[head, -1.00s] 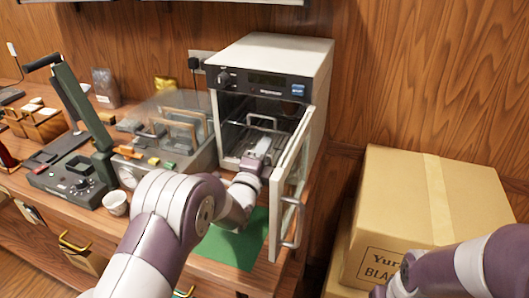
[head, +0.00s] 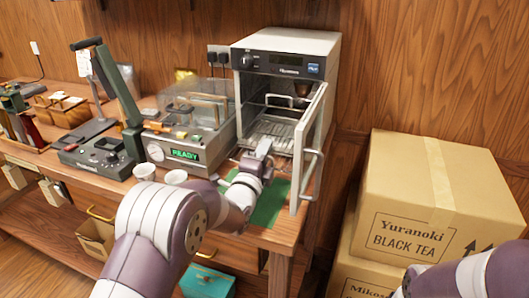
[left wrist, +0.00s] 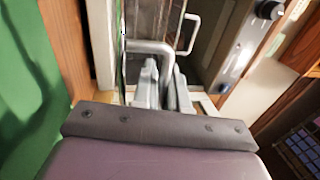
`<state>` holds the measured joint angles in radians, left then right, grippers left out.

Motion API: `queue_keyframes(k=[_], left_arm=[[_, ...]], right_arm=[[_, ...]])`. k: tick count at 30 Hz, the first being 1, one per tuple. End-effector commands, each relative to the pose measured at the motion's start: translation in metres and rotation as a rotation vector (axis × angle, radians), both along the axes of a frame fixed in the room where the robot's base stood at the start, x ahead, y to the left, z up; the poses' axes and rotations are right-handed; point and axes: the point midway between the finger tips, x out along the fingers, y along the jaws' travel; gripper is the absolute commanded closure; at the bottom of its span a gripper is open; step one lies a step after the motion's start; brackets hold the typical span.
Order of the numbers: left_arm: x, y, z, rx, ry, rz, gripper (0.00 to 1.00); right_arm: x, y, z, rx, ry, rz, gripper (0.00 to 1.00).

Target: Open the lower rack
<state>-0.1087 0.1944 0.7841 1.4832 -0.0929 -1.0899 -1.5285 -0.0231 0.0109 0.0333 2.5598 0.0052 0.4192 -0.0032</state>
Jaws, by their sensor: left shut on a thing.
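A white oven (head: 328,52) stands on the counter with its glass door (head: 312,130) swung open to the right. The lower rack (head: 275,128), a grey wire shelf, shows low inside the oven and reaches to its front opening. My left gripper (head: 262,148) is at the rack's front. In the left wrist view its fingers (left wrist: 165,85) are shut on the lower rack's grey bar handle (left wrist: 152,47). The upper rack's handle (head: 280,97) is above; it also shows in the left wrist view (left wrist: 187,35). My right gripper is out of view; only its arm shows at lower right.
A green mat (head: 270,205) lies on the counter before the oven. A press machine (head: 190,120) reading READY and small white cups (head: 144,171) stand left. Cardboard boxes (head: 430,200) are stacked right. The open door stands close to my left arm.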

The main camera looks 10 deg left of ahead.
Motion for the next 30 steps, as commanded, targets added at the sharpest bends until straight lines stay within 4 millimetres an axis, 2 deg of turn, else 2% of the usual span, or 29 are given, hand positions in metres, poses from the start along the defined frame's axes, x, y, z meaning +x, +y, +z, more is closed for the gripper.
queue_keyframes(k=[2,3,14,17,30], left_arm=[[0.0,0.0,0.0,0.0,0.001,0.0,1.0],[0.0,0.0,0.0,0.0,0.001,0.0,0.81],[-0.006,0.001,-0.001,0.0,0.0,0.0,0.81],[-0.019,0.004,-0.004,0.0,0.001,0.0,0.81],[-0.109,0.021,-0.022,0.001,0.0,0.0,0.81]], right_arm=[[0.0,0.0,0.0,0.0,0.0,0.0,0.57],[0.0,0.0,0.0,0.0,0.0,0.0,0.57],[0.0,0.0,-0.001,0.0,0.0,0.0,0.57],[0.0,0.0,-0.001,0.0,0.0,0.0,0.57],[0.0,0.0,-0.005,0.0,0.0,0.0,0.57]])
